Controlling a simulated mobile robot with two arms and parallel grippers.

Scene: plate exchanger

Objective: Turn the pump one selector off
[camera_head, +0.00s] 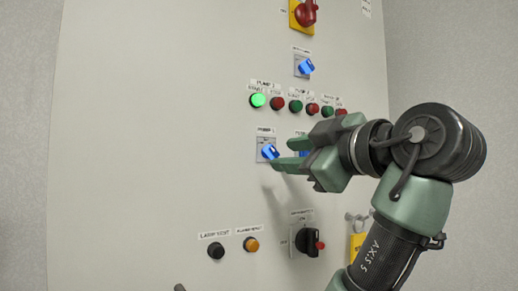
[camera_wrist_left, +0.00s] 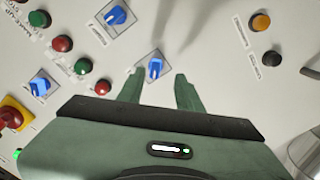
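The pump one selector (camera_head: 268,151) is a blue knob on a grey square plate, under a small label on the panel. It also shows in the left wrist view (camera_wrist_left: 155,68), ahead of the fingers and roughly between their tips. My left gripper (camera_head: 281,154) is open, its two green fingers spread just right of the knob in the head view. In the left wrist view my left gripper (camera_wrist_left: 158,84) is empty. I cannot tell whether the fingers touch the knob. Its exact setting is hard to read. My right gripper is not in view.
A second blue selector (camera_wrist_left: 117,15) is beside it, mostly hidden by my gripper in the head view. Above are a lit green button (camera_head: 258,100), more red and green buttons, another blue selector (camera_head: 304,66) and a red-yellow switch (camera_head: 305,14). Below sits a black rotary switch (camera_head: 309,240).

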